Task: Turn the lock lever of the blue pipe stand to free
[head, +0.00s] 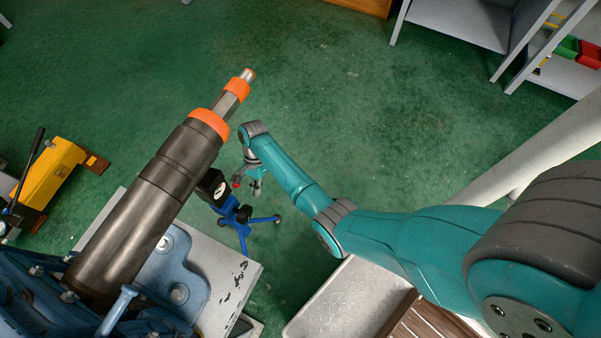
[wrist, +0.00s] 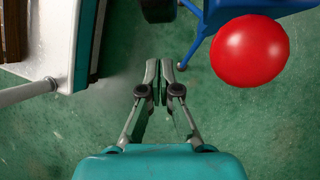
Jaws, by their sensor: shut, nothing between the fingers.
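The blue pipe stand (head: 233,213) stands on the green floor beside the grey bench, under the large dark pipe tool. A black head with a white round mark (head: 221,188) sits on top of it. My gripper (head: 256,184) is close to the stand's right side in the head view. In the wrist view my gripper (wrist: 165,80) is shut and empty, its fingertips nearly touching. A red ball knob (wrist: 250,50) is large and near at the right, apart from the fingers. Part of the blue stand (wrist: 225,22) shows behind it. The lever's shaft is hidden.
The dark pipe tool (head: 160,190) with orange bands slants above the stand. A yellow machine (head: 47,175) is at the left. A metal-topped step (head: 340,300) lies below my arm. Shelves (head: 480,25) stand at the upper right. The floor at the upper middle is clear.

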